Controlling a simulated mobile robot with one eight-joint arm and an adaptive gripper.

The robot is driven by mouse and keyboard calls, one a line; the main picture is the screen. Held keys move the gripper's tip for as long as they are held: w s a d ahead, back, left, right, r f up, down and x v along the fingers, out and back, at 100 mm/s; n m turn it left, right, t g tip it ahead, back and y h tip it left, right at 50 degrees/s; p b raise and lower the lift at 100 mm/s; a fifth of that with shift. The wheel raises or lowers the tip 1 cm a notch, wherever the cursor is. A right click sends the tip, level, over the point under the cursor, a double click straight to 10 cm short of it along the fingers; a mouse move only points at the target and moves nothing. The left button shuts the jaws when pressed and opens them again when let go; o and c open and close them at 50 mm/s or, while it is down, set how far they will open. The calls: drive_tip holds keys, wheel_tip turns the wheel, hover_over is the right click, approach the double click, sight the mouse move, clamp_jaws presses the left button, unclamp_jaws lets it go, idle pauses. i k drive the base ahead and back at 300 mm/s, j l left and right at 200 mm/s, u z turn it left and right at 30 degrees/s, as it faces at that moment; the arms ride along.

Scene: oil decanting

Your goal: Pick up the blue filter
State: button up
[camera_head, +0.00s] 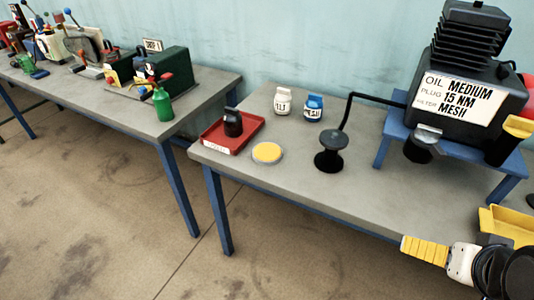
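The blue filter (314,107) is a small blue canister with a white top and a label that reads MESH. It stands upright on the grey table near the wall, just right of a similar white canister (283,101). My gripper (408,247), with yellow ribbed fingers on a white body, is at the lower right by the table's front edge, pointing left. It is well apart from the blue filter. It is seen side-on, so its opening is hidden.
Nearby stand a red tray (209,145) with a black canister (233,123), a round yellow-topped dish (267,153) and a black spool-shaped stand (331,152). A black machine (468,85) sits on a blue stand (387,128) at right. The table's front middle is clear.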

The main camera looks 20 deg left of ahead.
sight(314, 106)
drive_tip(key=i+j, duration=0.2)
drive_tip(key=j, duration=0.25)
drive_tip(key=i+j+u, duration=0.1)
drive_tip(key=j, duration=0.35)
drive_tip(key=i+j, duration=0.35)
drive_tip(key=i+j+u, duration=0.1)
drive_tip(key=j, duration=0.45)
drive_tip(key=i+j+u, duration=0.1)
drive_tip(key=i+j, duration=0.5)
drive_tip(key=j, duration=0.2)
